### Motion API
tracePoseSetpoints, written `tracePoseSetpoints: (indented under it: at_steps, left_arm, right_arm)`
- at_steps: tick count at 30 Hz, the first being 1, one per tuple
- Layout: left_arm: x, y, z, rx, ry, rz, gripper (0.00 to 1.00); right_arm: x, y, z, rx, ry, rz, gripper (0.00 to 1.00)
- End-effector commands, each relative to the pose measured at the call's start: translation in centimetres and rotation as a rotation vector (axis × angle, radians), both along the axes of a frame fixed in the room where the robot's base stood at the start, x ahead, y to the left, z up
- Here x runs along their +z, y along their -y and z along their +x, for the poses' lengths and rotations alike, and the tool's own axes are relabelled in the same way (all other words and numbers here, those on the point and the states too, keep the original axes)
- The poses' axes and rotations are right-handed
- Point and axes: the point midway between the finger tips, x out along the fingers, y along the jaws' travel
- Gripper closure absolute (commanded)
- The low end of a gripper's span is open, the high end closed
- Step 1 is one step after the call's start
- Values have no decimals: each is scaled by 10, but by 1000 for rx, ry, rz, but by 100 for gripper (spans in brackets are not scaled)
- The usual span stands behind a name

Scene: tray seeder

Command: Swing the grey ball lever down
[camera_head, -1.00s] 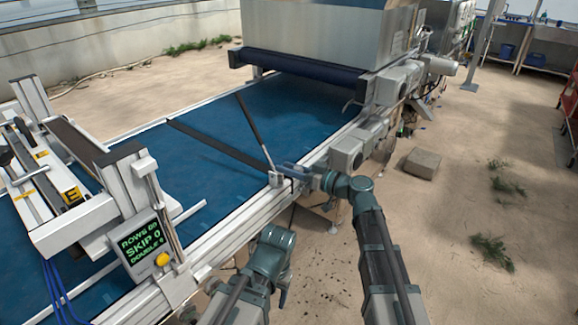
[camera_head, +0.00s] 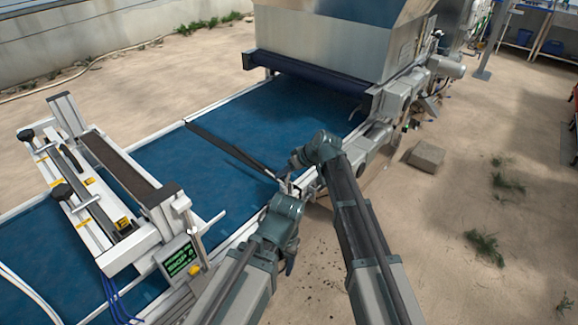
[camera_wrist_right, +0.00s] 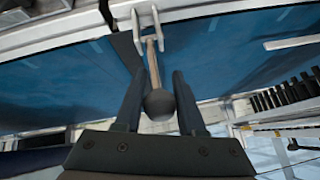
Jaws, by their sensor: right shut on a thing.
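The grey ball lever shows in the right wrist view, with its dark round ball (camera_wrist_right: 159,104) between my fingers and its thin rod (camera_wrist_right: 153,62) running up to a pale forked bracket (camera_wrist_right: 148,22). My right gripper (camera_wrist_right: 160,98) is shut on the ball. In the head view, my right gripper (camera_head: 296,160) is at the belt's right rail, and my wrist hides most of the lever. A long dark bar (camera_head: 225,148) lies low across the blue belt, its near end by the lever's bracket. My left gripper (camera_head: 290,262) hangs beside the rail; its fingers are unclear.
The blue belt (camera_head: 210,170) runs under a large metal hopper housing (camera_head: 325,45) at the back. A white frame (camera_head: 150,230) with a control display (camera_head: 180,260) spans the belt at the left. A grey block (camera_head: 426,156) lies on the open sandy floor at the right.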

Motion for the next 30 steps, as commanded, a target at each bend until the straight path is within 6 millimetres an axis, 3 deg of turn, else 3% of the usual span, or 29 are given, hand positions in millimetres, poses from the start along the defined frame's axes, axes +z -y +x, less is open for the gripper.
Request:
tracePoseSetpoints:
  at_steps: [1,9,29,30]
  left_arm:
    - [8,0,0,0,0,0,35]
    - [18,0,0,0,0,0,35]
    - [21,0,0,0,0,0,35]
    - [21,0,0,0,0,0,35]
  right_arm:
    - [4,-4,5,2,-16,-24,100]
    - [0,-9,7,1,-85,-118,100]
    - [-2,-11,8,0,-112,-155,100]
    - [-2,-11,8,0,-111,-155,54]
